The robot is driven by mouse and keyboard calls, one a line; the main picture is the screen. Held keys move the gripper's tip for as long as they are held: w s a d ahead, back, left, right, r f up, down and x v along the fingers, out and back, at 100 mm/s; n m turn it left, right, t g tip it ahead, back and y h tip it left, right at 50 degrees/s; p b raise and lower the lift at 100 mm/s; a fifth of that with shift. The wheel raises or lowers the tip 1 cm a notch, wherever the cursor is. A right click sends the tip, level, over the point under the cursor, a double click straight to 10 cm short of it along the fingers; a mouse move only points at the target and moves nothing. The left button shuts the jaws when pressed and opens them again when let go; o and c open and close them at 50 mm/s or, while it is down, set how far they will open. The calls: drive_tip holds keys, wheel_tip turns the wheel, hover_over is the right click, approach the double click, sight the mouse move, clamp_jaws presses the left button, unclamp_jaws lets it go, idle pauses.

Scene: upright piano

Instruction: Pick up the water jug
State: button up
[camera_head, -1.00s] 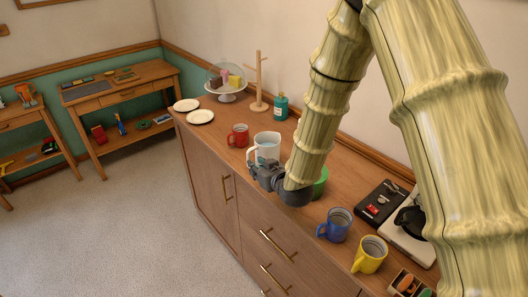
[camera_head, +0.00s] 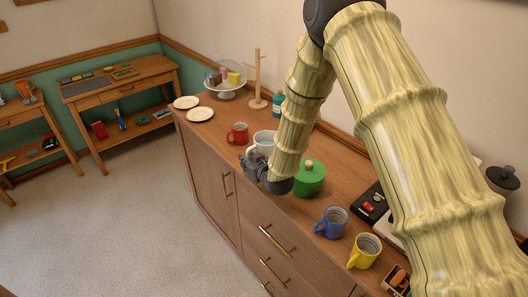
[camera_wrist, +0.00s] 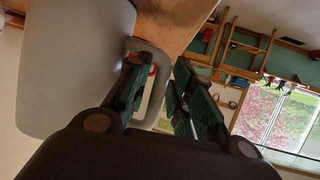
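The water jug (camera_head: 264,138) stands on the wooden cabinet, partly hidden behind my gripper (camera_head: 252,161) in the head view. In the wrist view, the pale grey jug body (camera_wrist: 65,65) fills the left side, and its looped handle (camera_wrist: 160,90) faces my gripper (camera_wrist: 165,88). My gripper is open. Its fingers lie on either side of the handle's outer bar in the picture, with the left finger overlapping the handle opening. I cannot tell whether either finger touches it.
A red mug (camera_head: 238,133) stands left of the jug and a green lidded pot (camera_head: 310,180) to its right. Blue (camera_head: 333,222) and yellow (camera_head: 364,251) mugs stand nearer. Plates (camera_head: 200,114) and a domed cake stand (camera_head: 226,93) are farther back.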

drive_tip(key=shift+c, duration=0.2)
clamp_jaws()
drive_tip(key=shift+w+r, duration=0.1)
drive_tip(key=shift+r, duration=0.15)
idle(0.3)
